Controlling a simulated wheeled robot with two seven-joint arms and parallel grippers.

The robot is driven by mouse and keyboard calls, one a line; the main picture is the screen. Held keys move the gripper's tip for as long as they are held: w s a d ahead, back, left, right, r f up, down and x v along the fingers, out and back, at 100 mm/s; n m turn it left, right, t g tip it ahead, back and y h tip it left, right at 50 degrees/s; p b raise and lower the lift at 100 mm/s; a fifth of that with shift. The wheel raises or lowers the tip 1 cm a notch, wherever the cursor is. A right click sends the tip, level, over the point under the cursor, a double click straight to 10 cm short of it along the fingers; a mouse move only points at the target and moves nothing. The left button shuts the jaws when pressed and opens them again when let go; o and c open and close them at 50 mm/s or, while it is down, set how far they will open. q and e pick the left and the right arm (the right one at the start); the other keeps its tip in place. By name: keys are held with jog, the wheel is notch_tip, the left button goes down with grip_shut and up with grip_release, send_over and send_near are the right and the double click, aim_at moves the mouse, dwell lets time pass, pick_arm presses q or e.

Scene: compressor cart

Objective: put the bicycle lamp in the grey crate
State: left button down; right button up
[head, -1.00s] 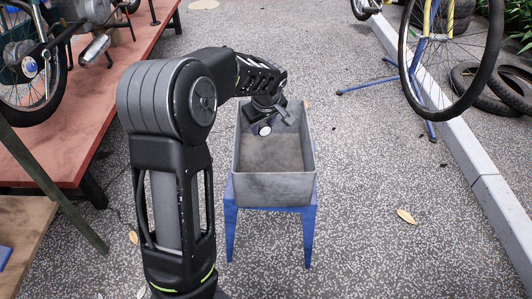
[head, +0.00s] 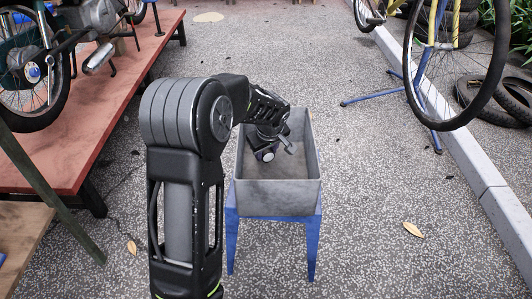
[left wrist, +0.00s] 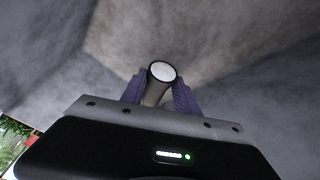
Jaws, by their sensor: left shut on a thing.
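The grey crate (head: 279,193) is an open box on a blue stand in the middle of the head view. My left gripper (head: 268,152) is down inside the crate, toward its left side. It is shut on the bicycle lamp (head: 267,156), a small dark cylinder with a pale round lens. In the left wrist view the lamp (left wrist: 161,73) sits between the purple fingers (left wrist: 158,92), lens facing up in the picture, with the crate's grey inner walls (left wrist: 40,65) around. Whether the lamp touches the crate floor I cannot tell. My right gripper is not in view.
A blue stand (head: 313,245) carries the crate. A red platform (head: 110,110) with a motorbike (head: 35,60) is at the left. A bicycle wheel (head: 455,60) on a blue stand, tyres (head: 495,100) and a kerb (head: 470,160) are at the right.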

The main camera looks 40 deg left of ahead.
pick_arm(q)
jog(key=shift+f, duration=0.15)
jog(key=c, duration=0.9)
grip_release()
jog(key=shift+r, duration=0.45)
jog(key=p+v, duration=0.4)
jog(key=v, duration=0.7)
jog(key=shift+s+d+r, duration=0.15)
jog(key=shift+r, duration=0.1)
